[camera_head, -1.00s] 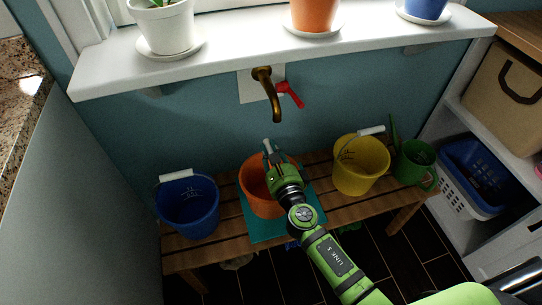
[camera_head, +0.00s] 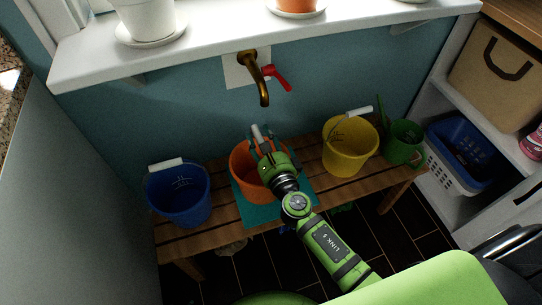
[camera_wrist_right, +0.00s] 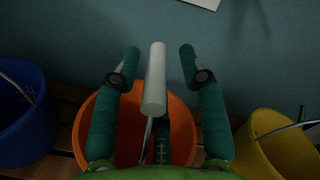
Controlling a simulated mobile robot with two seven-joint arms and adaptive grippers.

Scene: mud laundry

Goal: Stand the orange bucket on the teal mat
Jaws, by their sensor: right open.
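The orange bucket (camera_head: 243,174) stands upright on the teal mat (camera_head: 259,213), on a wooden bench under the tap. My right gripper (camera_head: 258,134) is above the bucket, partly hiding it. In the right wrist view my right gripper (camera_wrist_right: 160,62) has its two teal fingers apart, and the bucket's white handle grip (camera_wrist_right: 155,85) lies between them without either finger closed on it. The orange bucket (camera_wrist_right: 183,130) is below the fingers in that view. My left gripper is not in view.
A blue bucket (camera_head: 180,196) stands left on the bench (camera_head: 222,212). A yellow bucket (camera_head: 349,152) and a green watering can (camera_head: 402,145) stand right. The brass tap (camera_head: 262,85) hangs behind, below the white windowsill (camera_head: 215,47).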

